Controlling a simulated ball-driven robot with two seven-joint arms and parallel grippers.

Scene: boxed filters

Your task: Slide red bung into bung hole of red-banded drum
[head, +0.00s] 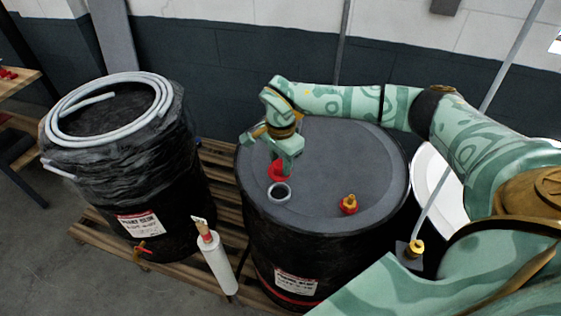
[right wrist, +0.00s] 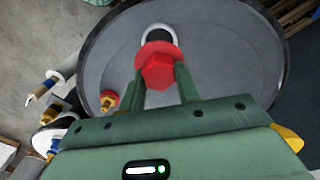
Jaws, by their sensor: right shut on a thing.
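The red bung (head: 278,172) is held by my right gripper (head: 281,158), just behind the bung hole in the head view. In the right wrist view the red bung (right wrist: 158,68) sits between the two fingers of my right gripper (right wrist: 160,84), which are shut on it. The bung hole (head: 279,192) is a pale ring on the drum top; in the right wrist view the bung hole (right wrist: 158,34) is partly hidden by the bung. The bung looks apart from the hole, its height hard to tell. The red-banded drum (head: 340,160) stands upright. My left gripper is not in view.
A brass fitting with a red base (head: 348,205) stands on the same drum top. A wrapped drum (head: 125,165) with a coiled hose (head: 65,105) stands at left. A white cylinder (head: 216,262) stands in front. Wooden pallets (head: 222,165) lie beneath.

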